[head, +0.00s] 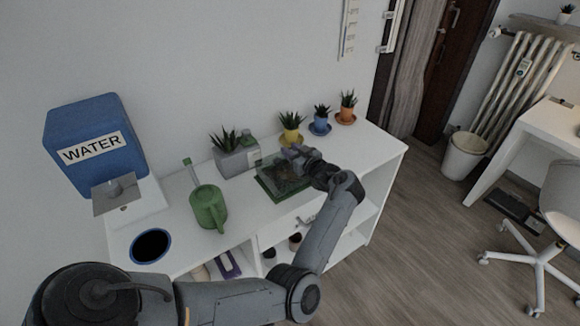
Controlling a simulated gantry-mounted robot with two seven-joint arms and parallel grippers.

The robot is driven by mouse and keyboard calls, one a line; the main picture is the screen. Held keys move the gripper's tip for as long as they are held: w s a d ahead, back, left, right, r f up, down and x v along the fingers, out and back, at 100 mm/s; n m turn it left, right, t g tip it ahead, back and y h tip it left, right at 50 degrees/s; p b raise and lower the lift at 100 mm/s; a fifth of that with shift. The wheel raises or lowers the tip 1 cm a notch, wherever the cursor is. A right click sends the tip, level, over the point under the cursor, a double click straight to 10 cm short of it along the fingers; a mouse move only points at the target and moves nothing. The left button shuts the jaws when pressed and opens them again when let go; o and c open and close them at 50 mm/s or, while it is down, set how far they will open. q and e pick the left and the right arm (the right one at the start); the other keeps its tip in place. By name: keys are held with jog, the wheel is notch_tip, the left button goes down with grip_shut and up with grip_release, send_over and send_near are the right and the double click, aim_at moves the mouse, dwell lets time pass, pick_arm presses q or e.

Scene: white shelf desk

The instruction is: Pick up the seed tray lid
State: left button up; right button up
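The seed tray (267,190) is a low green tray on the white desk top, with dark contents. Its clear lid (268,166) shows as a faint transparent box over the tray. I cannot tell whether the lid rests on the tray or is slightly raised. My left gripper (293,153) is at the lid's upper right side, its fingers close to or touching the lid. The fingers are small and partly hidden by my wrist, so I cannot tell whether they are open or shut on the lid. My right gripper is not in view.
A green watering can (208,208) and a blue water tank (95,145) stand to the left. A grey planter (237,160) is behind the tray. Yellow, blue (320,126) and orange (346,115) pots line the wall. The desk's right end is clear.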

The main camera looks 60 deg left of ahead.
pick_arm(q)
grip_shut()
jog(key=shift+r, duration=0.15)
